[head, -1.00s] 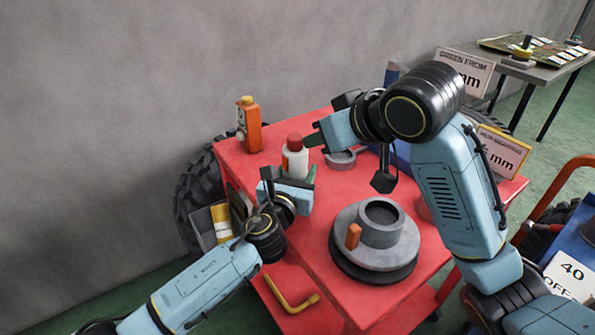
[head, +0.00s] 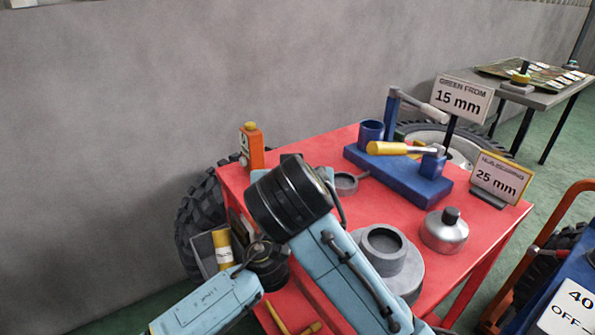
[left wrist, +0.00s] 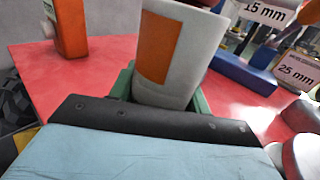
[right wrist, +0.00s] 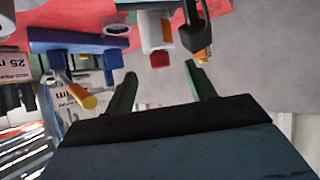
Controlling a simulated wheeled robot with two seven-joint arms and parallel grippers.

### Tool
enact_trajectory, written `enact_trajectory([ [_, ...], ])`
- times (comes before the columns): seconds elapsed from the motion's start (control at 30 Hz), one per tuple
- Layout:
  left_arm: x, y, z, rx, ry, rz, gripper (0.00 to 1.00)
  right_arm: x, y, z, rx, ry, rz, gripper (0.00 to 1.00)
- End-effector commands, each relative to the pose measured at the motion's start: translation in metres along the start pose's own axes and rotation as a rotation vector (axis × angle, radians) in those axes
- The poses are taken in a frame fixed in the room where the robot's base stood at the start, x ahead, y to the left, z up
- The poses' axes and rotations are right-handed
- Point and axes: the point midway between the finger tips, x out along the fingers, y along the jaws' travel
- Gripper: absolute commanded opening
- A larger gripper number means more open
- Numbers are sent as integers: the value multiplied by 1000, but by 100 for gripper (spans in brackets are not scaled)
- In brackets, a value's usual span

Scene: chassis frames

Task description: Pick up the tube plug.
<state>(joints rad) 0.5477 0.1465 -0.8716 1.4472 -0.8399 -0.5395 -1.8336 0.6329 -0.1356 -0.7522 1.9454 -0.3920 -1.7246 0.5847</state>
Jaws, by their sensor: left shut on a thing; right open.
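The white tube (left wrist: 178,50) with an orange label stands upright between the green fingers of my left gripper (left wrist: 160,92), which is shut on it. In the right wrist view, turned upside down, the tube (right wrist: 153,22) carries its red plug (right wrist: 160,59). My right gripper (right wrist: 162,84) is open, its fingers spread with nothing between them; the plug appears beyond the gap, apart from both fingers. In the head view my right arm hides the tube, the plug and both gripper tips.
On the red table (head: 375,208) are a grey round fixture (head: 405,272), a metal pot (head: 444,232), a blue stand (head: 400,175) with a yellow-handled lever (head: 390,148), sign cards (head: 500,176) and an orange box (head: 251,148). A grey wall stands behind.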

Motion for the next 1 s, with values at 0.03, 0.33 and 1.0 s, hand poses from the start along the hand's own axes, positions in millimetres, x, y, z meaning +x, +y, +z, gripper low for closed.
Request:
enact_trajectory([
  [0.03, 0, 0, -1, 0, 2, 0, 19, -5, -6, 1, 23, 19, 27, 55],
  [0.33, 0, 0, -1, 0, 2, 0, 19, -27, -16, -3, 120, 120, 146, 55],
  [1.0, 0, 0, -1, 0, 2, 0, 19, 48, -2, -14, 125, 132, 161, 55],
])
